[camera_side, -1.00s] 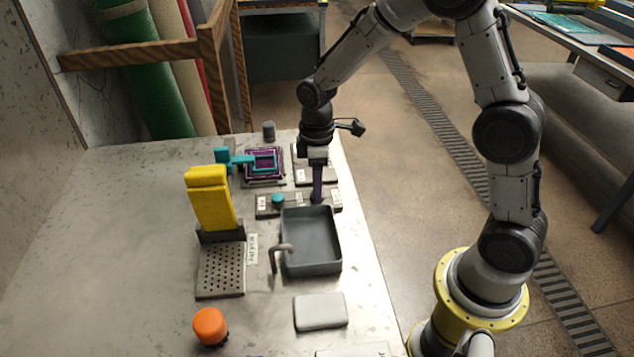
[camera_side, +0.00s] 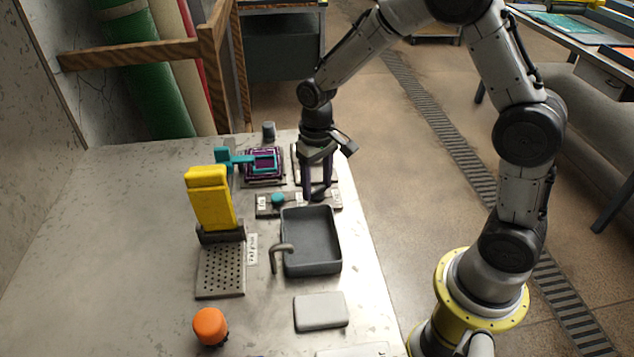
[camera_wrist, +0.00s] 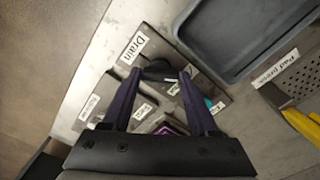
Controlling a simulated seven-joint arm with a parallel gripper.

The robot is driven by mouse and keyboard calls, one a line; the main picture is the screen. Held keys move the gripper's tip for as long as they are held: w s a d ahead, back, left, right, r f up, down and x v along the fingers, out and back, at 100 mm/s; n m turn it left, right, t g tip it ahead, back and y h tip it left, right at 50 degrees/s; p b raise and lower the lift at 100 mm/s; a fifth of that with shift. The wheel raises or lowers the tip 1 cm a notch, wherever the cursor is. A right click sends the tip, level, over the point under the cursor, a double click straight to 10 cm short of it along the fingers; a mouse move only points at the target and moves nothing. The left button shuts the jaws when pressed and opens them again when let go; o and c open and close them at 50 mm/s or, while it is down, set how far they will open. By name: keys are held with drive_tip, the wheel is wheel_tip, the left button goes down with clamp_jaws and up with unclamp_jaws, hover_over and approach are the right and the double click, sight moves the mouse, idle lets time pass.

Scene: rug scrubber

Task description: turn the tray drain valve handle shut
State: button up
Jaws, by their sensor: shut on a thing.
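The drain valve handle (camera_wrist: 158,72) is a dark, short bar on a grey plate, beside a label reading "Drain" (camera_wrist: 132,48) in the wrist view. My gripper (camera_wrist: 161,72) points down over it, with one purple finger at each end of the handle; it is shut on the handle. In the side view my gripper (camera_side: 318,192) is at the right part of the valve strip (camera_side: 265,209), just behind the grey tray (camera_side: 312,240). There the fingers partly hide the handle. The tray looks empty.
A teal knob (camera_side: 278,199) sits on the same strip, left of my gripper. A purple frame with a teal handle (camera_side: 262,162) stands behind it. A bent spout (camera_side: 282,250) is at the tray's left edge. A yellow lever (camera_side: 211,200) stands further left. The table's left side is clear.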

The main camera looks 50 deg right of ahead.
sight(317, 188)
drive_tip(key=m, duration=0.6)
drive_tip(key=shift+r+m, duration=0.1)
drive_tip(key=shift+m, duration=0.2)
idle(0.5)
drive_tip(key=o, duration=1.1)
wheel_tip(317, 188, up, 14)
